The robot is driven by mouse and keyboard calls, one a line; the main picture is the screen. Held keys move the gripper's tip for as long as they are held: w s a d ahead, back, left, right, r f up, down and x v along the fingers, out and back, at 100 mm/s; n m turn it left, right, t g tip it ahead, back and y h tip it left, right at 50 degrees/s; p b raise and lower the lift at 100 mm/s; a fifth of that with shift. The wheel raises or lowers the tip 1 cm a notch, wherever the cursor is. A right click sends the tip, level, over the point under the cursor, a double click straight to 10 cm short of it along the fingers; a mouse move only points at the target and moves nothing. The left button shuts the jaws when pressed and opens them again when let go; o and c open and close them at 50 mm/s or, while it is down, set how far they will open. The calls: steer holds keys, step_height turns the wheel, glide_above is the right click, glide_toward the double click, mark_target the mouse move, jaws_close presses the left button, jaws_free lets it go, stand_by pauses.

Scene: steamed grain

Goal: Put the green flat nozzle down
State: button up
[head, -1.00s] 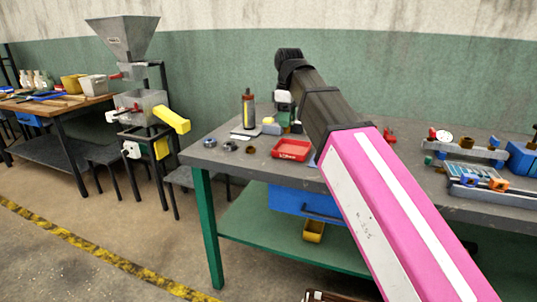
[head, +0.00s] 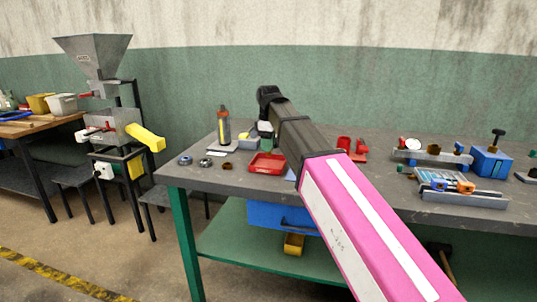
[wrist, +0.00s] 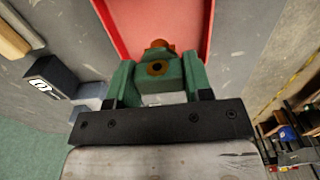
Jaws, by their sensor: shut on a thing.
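The green flat nozzle (wrist: 170,74) is held between the fingers of my gripper (wrist: 156,82) in the wrist view. It has a round dark hole in its face and an orange part at its far end. My gripper is shut on it. Behind the nozzle in that view is a red tray (wrist: 121,14). In the head view the red tray (head: 267,170) lies on the grey workbench (head: 225,182), and my gripper (head: 265,128) shows beside the dark arm link, behind the tray. The gap between nozzle and surface cannot be judged.
On the bench's left are small rings (head: 206,162) and a dark bottle (head: 224,128). Red parts (head: 352,146), a metal fixture (head: 432,157) and a blue box (head: 490,162) stand to the right. A hopper machine (head: 95,60) stands left of the bench.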

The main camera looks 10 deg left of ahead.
steer(key=shift+f, duration=2)
steer(key=shift+f, duration=0.15)
steer(key=o, duration=0.9)
steer(key=shift+o, duration=0.2)
step_height(320, 180, up, 11)
steer(key=shift+r, duration=0.7)
